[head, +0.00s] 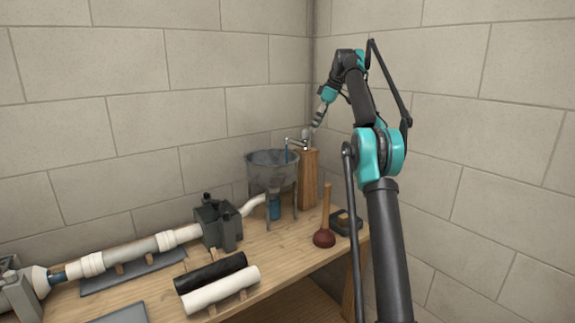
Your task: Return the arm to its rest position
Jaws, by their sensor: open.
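My arm, dark grey and teal, rises on the right side of the head view, bends at the top and reaches down to the left. My gripper (308,137) is at its end, small in the picture, open, just above the top of a wooden post (309,180). A small metal tap (295,143) sits at the post's top, over the basin. The gripper is close to the tap; I cannot tell whether they touch. I see nothing held between the fingers, though they are too small to show clearly.
A grey basin (272,172) on legs stands left of the post. A plunger (324,236), a dark block (345,222), a grey pump-like box (218,223), white piping (140,248), and black (210,272) and white (220,290) tubes occupy the wooden bench (283,255). Block walls meet behind the post.

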